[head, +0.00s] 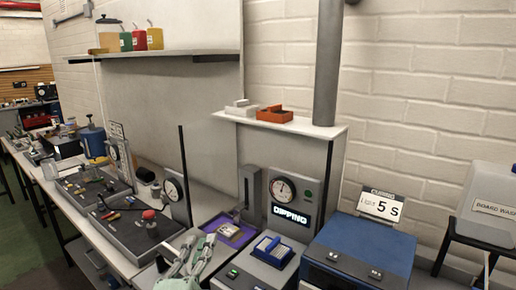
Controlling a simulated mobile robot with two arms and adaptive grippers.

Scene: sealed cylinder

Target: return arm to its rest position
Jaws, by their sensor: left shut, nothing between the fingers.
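My left gripper (200,241) shows at the lower middle of the head view, with pale green-white and dark links. Its fingers are shut with nothing between them. It is in front of the purple tray (231,233) and left of the grey unit with a blue-and-white piece (272,247) on top. Whether it touches the bench cannot be told. My right gripper is not in view.
A grey station (308,229) with a dial and a lit "DIPPING" display stands behind. A blue box (362,246) with a "5 s" sign stands right. Dark trays (124,231) and gauges crowd the left bench. A shelf (160,53) and a vertical pipe (327,60) are above.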

